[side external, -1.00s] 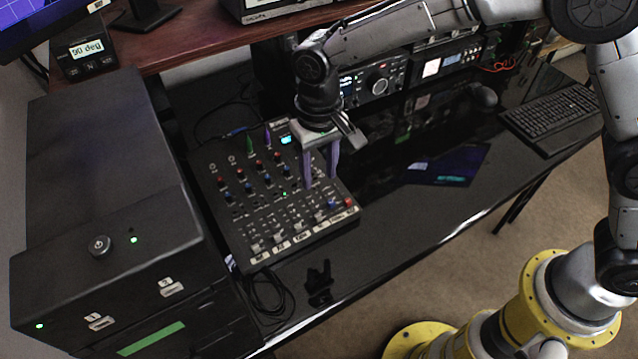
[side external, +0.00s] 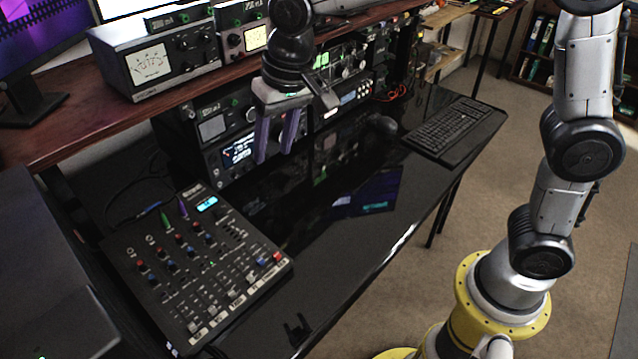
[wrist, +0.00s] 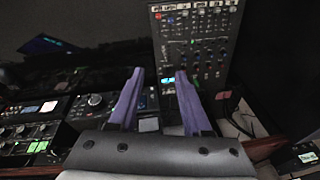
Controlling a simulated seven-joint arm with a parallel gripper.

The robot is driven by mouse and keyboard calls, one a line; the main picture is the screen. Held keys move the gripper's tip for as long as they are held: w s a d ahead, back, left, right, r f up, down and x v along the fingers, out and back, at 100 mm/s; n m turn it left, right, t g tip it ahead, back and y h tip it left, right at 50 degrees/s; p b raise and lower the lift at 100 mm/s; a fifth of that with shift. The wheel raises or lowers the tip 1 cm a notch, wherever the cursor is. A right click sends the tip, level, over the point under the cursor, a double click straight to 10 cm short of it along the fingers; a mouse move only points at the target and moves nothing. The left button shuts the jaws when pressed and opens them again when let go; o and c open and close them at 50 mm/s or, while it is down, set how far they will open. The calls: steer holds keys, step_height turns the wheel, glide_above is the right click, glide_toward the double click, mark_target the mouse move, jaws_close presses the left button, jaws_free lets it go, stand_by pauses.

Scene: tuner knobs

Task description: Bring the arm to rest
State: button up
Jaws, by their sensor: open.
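My gripper (side external: 278,138) hangs in the air in the side external view, above the black desk (side external: 345,262) and in front of the radio units. Its two purple fingers are apart with nothing between them. The black mixer (side external: 245,268), with rows of knobs and faders and a small lit screen, lies on the desk below and left of my gripper, clear of it. In the wrist view the open fingers (wrist: 155,100) point toward the desk, and the mixer (wrist: 205,75) shows beyond the right finger.
A radio with a lit display (side external: 238,150) stands close behind my gripper. Metered boxes (side external: 160,55) sit on the wooden shelf above. A keyboard (side external: 450,130) and a mouse (side external: 382,124) lie at the desk's right. A dark cabinet (side external: 45,270) stands at the left. The middle desk surface is clear.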

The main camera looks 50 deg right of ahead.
steer(key=s+d+r+t, duration=0.3)
steer(key=s+d+r, duration=0.4)
steer(key=s+d, duration=0.5)
steer(key=s+d+f+n, duration=0.1)
steer(key=s+d+f, duration=0.1)
steer(key=s, duration=0.4)
steer(key=s+d+f+n+h, duration=0.1)
steer(key=s+f, duration=0.3)
steer(key=s, duration=0.1)
steer(key=shift+s+d+f, duration=0.25)
steer(key=shift+s+d, duration=0.1)
steer(key=shift+s, duration=0.05)
